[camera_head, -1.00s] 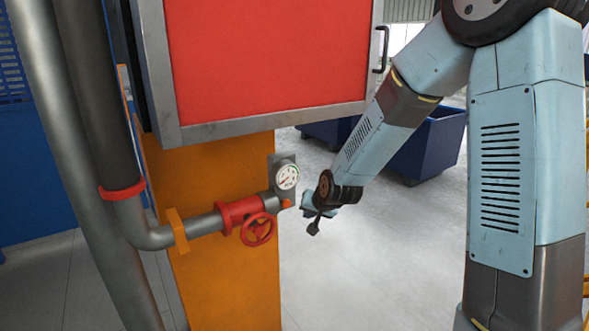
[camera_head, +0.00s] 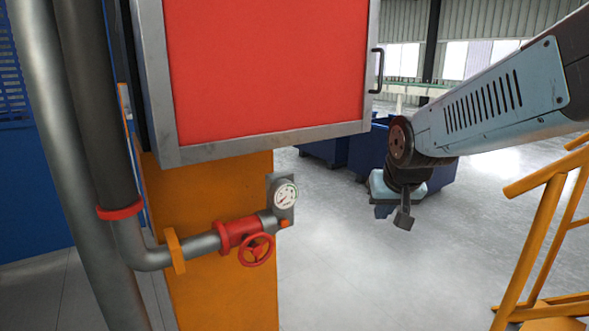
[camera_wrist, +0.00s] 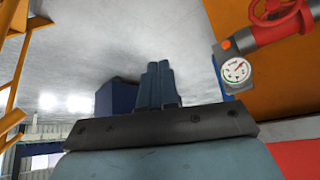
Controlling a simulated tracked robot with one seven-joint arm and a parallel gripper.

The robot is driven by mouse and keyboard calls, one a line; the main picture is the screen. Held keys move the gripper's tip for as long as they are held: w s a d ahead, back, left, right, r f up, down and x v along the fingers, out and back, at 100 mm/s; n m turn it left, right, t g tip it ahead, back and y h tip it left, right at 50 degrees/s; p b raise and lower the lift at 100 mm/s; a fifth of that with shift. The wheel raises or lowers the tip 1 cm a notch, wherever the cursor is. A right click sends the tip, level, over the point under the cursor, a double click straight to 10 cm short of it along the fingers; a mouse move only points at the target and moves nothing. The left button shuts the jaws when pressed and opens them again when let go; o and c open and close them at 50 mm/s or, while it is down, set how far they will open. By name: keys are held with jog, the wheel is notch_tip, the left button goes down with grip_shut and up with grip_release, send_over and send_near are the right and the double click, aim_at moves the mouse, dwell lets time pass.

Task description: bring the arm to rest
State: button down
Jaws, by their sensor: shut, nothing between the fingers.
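My arm (camera_head: 490,100) reaches in from the right edge of the head view, with the forearm running left and slightly down. My gripper (camera_head: 404,217) hangs below the wrist over open floor, well to the right of the gauge and valve. In the wrist view my gripper's fingers (camera_wrist: 159,68) are together, with nothing between them. No amber bottle shows in either view.
A red valve wheel (camera_head: 256,250) and a round gauge (camera_head: 285,195) sit on a pipe by the orange post (camera_head: 225,290). A red panel (camera_head: 265,70) is above. Blue bins (camera_head: 440,178) stand behind my gripper. A yellow railing (camera_head: 535,235) is at right. Floor between is clear.

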jog(key=s+d+r, duration=0.2)
jog(key=s, duration=0.4)
jog(key=s+d+r, duration=0.1)
jog(key=s+d, duration=0.2)
jog(key=s, duration=0.4)
jog(key=shift+r+g, duration=0.35)
jog(key=shift+g, duration=0.05)
jog(key=c, duration=1.8)
grip_release()
